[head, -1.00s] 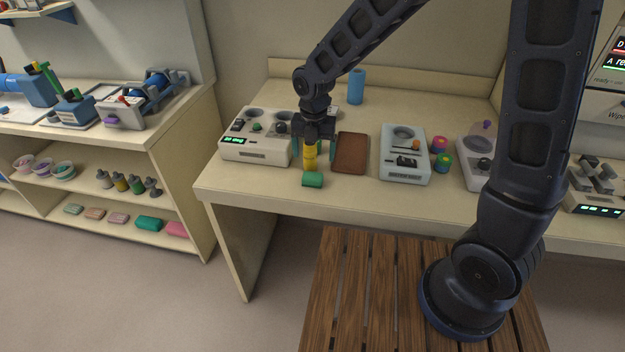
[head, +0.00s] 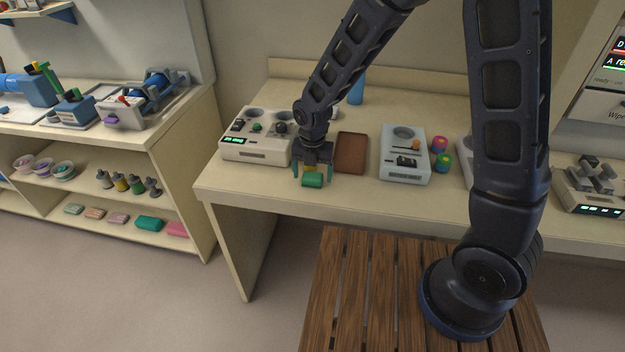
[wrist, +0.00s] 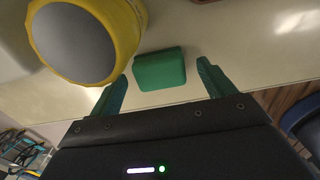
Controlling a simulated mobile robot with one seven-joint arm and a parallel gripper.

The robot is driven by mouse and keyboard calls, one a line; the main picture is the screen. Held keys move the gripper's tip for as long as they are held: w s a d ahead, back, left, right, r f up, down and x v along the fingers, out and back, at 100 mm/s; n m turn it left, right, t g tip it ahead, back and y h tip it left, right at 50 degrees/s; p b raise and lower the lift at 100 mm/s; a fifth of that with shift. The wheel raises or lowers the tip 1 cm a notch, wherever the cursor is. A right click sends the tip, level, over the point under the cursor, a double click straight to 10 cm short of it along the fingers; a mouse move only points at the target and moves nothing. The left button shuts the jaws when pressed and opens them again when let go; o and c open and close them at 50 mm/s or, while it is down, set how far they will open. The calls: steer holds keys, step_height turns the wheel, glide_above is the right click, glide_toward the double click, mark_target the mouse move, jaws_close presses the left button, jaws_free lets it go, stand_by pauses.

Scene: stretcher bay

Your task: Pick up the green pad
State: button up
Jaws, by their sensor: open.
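The green pad (head: 312,181) lies on the bench near its front edge. In the wrist view the pad (wrist: 160,69) sits just beyond the gap between my fingertips. My gripper (head: 312,172) is over the pad, pointing down, with its fingers apart and empty; it also shows in the wrist view (wrist: 163,82). A yellow cylinder with a grey end face (wrist: 85,40) stands close to the left finger in the wrist view. In the head view my gripper mostly hides that cylinder.
A white device (head: 258,150) stands left of my gripper. A brown tray (head: 351,153) and a pale blue device (head: 405,172) are to the right, with small colored pots (head: 442,160) beyond. A blue cylinder (head: 357,88) stands behind. The bench front edge is close to the pad.

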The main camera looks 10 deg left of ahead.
steer(key=c, duration=1.1)
steer(key=shift+o, duration=0.2)
steer(key=shift+r, duration=0.1)
